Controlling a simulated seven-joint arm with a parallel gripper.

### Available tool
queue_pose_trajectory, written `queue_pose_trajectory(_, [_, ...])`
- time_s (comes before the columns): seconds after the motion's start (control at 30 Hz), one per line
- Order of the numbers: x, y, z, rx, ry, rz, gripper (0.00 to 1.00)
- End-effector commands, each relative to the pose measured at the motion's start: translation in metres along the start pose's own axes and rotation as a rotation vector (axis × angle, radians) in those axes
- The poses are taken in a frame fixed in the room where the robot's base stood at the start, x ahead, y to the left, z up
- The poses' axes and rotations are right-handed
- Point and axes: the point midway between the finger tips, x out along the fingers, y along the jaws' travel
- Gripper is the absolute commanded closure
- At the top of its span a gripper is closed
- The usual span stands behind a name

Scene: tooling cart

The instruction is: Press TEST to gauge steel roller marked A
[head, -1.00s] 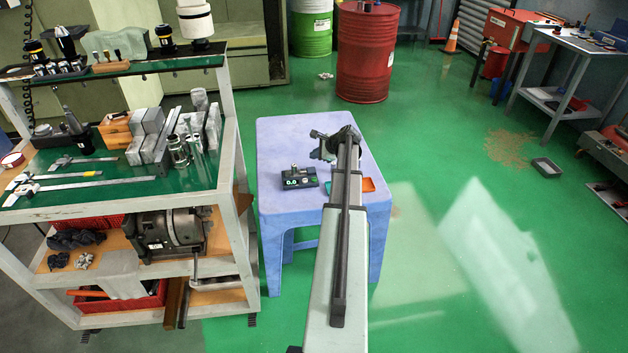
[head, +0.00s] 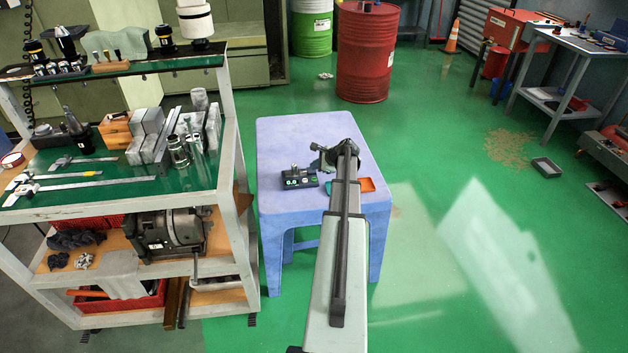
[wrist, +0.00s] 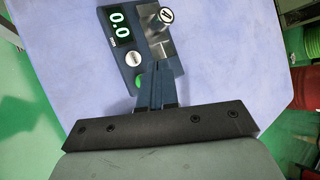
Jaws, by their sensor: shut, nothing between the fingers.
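The dark blue gauge (head: 300,180) sits on the lavender table, and its display reads 0.0. In the wrist view the gauge (wrist: 117,58) shows a white button (wrist: 133,59) with lettering too small to read and a green button (wrist: 139,81) partly hidden by my fingers. The steel roller marked A (wrist: 166,15) rests on the gauge's metal seat; it also shows small in the head view (head: 294,169). My gripper (wrist: 160,69) is shut and empty, its fingertips over the gauge's near edge, beside the green button. I cannot tell whether it touches the gauge.
The table (head: 290,135) has free room behind the gauge. The tooling cart (head: 225,150) with blocks and calipers stands left. A red drum (head: 366,60) stands behind the table.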

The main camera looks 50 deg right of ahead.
Motion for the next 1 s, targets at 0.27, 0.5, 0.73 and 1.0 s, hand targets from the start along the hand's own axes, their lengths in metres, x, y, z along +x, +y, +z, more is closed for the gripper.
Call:
queue_pose_trajectory(0.27, [0.018, 0.013, -0.013, 0.0, 0.0, 0.0, 1.0])
queue_pose_trajectory(0.5, [0.024, 0.017, -0.017, -0.001, 0.0, -0.001, 1.0])
queue_pose_trajectory(0.73, [0.024, 0.017, -0.017, -0.001, 0.0, -0.001, 1.0])
queue_pose_trajectory(1.0, [0.024, 0.017, -0.017, -0.001, 0.0, -0.001, 1.0])
